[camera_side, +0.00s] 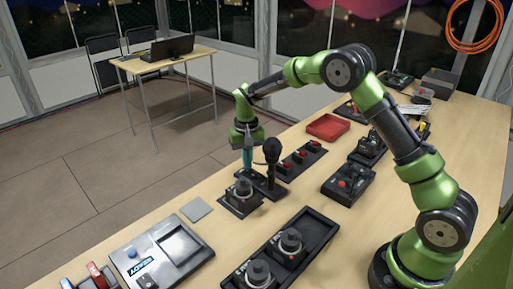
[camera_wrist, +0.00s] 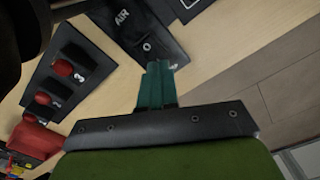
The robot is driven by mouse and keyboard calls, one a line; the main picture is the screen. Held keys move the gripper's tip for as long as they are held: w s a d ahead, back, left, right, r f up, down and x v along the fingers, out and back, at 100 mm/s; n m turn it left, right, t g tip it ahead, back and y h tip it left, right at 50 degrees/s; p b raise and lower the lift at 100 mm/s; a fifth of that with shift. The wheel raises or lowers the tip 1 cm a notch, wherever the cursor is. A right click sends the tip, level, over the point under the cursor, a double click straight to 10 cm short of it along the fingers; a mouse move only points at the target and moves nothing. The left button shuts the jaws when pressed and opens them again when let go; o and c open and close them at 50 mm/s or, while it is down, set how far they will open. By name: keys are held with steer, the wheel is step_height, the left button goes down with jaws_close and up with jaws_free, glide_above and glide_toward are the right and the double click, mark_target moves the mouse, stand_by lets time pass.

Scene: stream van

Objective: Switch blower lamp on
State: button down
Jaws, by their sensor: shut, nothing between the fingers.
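My gripper (camera_side: 247,165) points down with its teal fingers shut and empty, also seen in the wrist view (camera_wrist: 158,80). It is close beside a black upright lever (camera_side: 271,152) with a thick rounded top, standing on a dark base plate (camera_side: 273,190). In the wrist view a dark panel marked AIR (camera_wrist: 122,18) lies just beyond the fingertips, with a small round fitting (camera_wrist: 146,46) on it. I cannot tell whether the fingertips touch anything. No part is clearly labelled as the blower lamp, and no lit lamp can be made out.
A black knob unit (camera_side: 240,192) stands just in front of the lever. A strip of red buttons (camera_side: 302,155) lies behind it, also in the wrist view (camera_wrist: 63,67). A red tray (camera_side: 328,127), a two-knob tray (camera_side: 325,232) and a grey device (camera_side: 160,258) share the table.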

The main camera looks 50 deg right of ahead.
steer(key=shift+f, duration=0.95)
stand_by(0.6)
steer(key=shift+r, duration=3.55)
steer(key=shift+r, duration=0.1)
steer(key=s+a+r+t+y, duration=0.1)
steer(key=s+a+r+t, duration=0.2)
steer(key=s+r, duration=0.95)
steer(key=s+a+r+n+t, duration=0.1)
steer(key=s+t, duration=0.1)
steer(key=s, duration=0.5)
steer(key=s+a+r+n+t+y, duration=0.1)
steer(key=s+t, duration=0.1)
steer(key=s, duration=0.6)
steer(key=shift+a+r, duration=0.2)
steer(key=shift+a, duration=0.05)
